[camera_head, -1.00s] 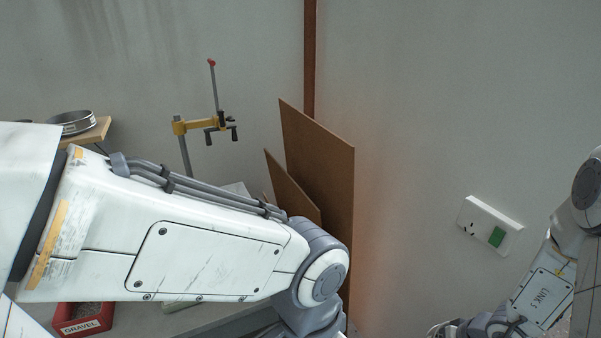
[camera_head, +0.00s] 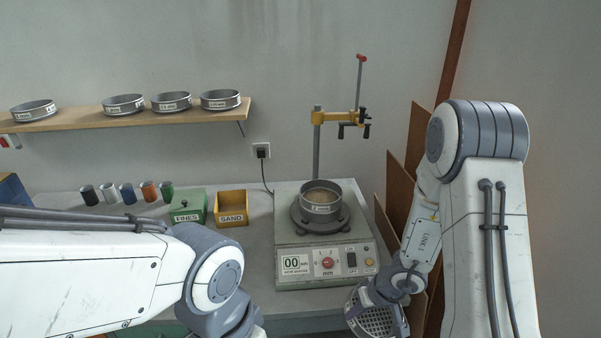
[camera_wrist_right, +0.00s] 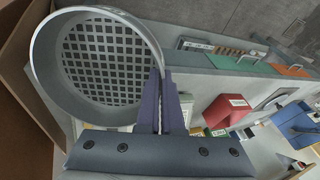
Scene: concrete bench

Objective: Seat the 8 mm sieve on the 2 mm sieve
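A metal sieve (camera_head: 373,318) with coarse square holes is held by my right gripper (camera_wrist_right: 166,95), low at the bottom of the head view, in front and to the right of the shaker. In the right wrist view the sieve (camera_wrist_right: 105,62) is tilted, its wall pinched between the fingers. It fits the 8 mm sieve, but I cannot read its label. A sieve (camera_head: 320,208), apparently the 2 mm one, sits upright on the shaker (camera_head: 325,257), with brownish material inside. The two sieves are apart. My left arm crosses the lower left; its gripper is out of view.
A yellow clamp (camera_head: 340,117) on a post rises behind the shaker. Several sieves stand on a wooden shelf (camera_head: 75,121). A green FINES box (camera_head: 189,207) and yellow SAND box (camera_head: 232,207) are left of the shaker. Brown boards (camera_head: 418,140) lean at the right.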

